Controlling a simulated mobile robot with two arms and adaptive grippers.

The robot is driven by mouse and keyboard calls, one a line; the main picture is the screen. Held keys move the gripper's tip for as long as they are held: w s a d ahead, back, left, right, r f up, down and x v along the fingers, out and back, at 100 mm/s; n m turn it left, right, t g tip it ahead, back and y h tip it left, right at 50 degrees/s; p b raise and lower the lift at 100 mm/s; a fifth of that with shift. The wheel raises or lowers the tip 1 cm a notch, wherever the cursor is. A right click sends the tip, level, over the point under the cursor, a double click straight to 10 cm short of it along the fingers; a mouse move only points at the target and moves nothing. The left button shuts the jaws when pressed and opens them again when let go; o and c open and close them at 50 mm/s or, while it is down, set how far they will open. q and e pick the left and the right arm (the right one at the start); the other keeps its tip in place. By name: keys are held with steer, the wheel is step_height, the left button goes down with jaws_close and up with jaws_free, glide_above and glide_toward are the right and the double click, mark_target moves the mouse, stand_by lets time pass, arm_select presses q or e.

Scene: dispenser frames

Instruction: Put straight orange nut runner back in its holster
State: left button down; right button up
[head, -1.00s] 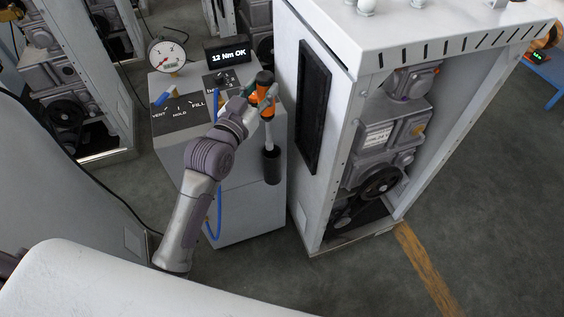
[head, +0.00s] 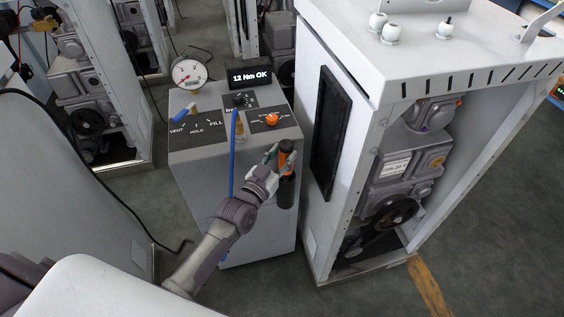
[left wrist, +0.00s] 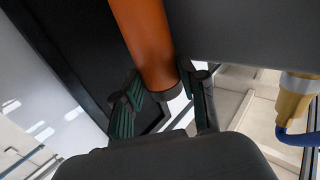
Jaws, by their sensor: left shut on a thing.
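The straight orange nut runner (head: 285,164) is upright at the front right of the grey dispenser cabinet, with a black top end. My left gripper (head: 272,160) is shut on its body from the left. In the left wrist view the orange body (left wrist: 145,40) runs between the two green-padded fingers (left wrist: 165,105). The black tube-shaped holster (head: 286,192) on the cabinet front is directly below the orange body. The tool's shaft is hidden, and its lower part appears to be inside the holster. My right gripper is not in view.
The cabinet top carries a gauge (head: 187,73), a "12 Nm OK" display (head: 250,77), knobs and a red-orange button (head: 272,119). A blue hose (head: 233,150) hangs down its front. A tall white machine frame (head: 340,130) stands close on the right.

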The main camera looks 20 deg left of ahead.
arm_select(q)
step_height(320, 180, down, 2)
steer(key=shift+w+f, duration=0.1)
steer(key=shift+f, duration=0.1)
steer(key=c, duration=0.6)
jaws_free()
steer(key=shift+c, duration=0.2)
steer(key=s+a, duration=0.2)
steer(key=s, duration=1)
steer(key=shift+a+b, duration=0.15)
steer(key=shift+b, duration=0.2)
